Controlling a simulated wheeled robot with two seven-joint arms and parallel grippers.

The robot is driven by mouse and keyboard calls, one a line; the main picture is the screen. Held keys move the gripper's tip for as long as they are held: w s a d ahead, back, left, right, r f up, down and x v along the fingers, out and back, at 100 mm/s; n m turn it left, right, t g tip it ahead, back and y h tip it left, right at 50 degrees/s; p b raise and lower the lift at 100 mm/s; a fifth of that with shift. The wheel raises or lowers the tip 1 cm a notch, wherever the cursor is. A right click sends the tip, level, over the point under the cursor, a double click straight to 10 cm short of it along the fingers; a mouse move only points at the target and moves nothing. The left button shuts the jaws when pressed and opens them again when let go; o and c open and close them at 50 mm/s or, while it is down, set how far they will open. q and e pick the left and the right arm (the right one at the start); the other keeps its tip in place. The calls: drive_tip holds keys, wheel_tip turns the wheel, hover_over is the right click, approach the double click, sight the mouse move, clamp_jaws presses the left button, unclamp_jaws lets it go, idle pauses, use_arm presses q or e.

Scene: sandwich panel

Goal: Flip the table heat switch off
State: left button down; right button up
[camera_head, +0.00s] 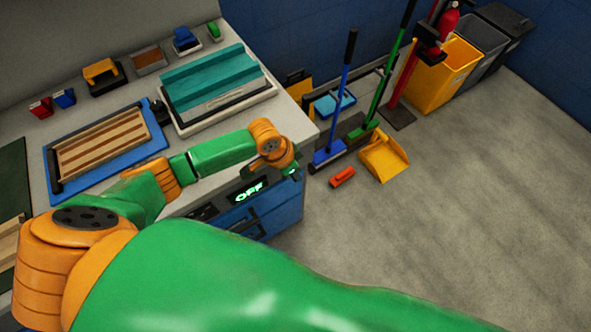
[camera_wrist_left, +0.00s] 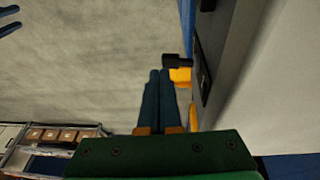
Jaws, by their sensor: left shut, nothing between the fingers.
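A dark display (camera_head: 249,192) on the front of the workbench (camera_head: 296,112) reads OFF in lit green letters. My left gripper (camera_head: 291,174) is at the bench's front edge, just right of the display, and its fingers are hard to make out there. In the left wrist view the blue fingers (camera_wrist_left: 159,98) are shut together and hold nothing. A black knob-like part (camera_wrist_left: 178,60) sticks out just beyond the fingertips, beside the grey bench front (camera_wrist_left: 238,60). I cannot tell whether the fingers touch it, or whether it is the heat switch. My right gripper is not in view.
A teal block in a white tray (camera_head: 225,115) and a striped board on a blue tray (camera_head: 155,130) lie on the bench. Brooms, a yellow dustpan (camera_head: 384,157) and a red block (camera_head: 342,177) are beyond its right end. Open floor lies to the right.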

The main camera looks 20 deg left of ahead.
use_arm(q)
drive_tip(key=shift+r, duration=0.25)
drive_tip(key=s+r+p, duration=0.2)
drive_tip(key=r+p, duration=0.1)
drive_tip(key=r, duration=0.3)
drive_tip(key=s+d+r+p, duration=0.1)
drive_tip(key=s+r+p, duration=0.1)
drive_tip(key=r, duration=0.5)
drive_tip(key=shift+s+d+p, duration=0.2)
drive_tip(key=shift+s+p, duration=0.2)
drive_tip(key=shift+p, duration=0.15)
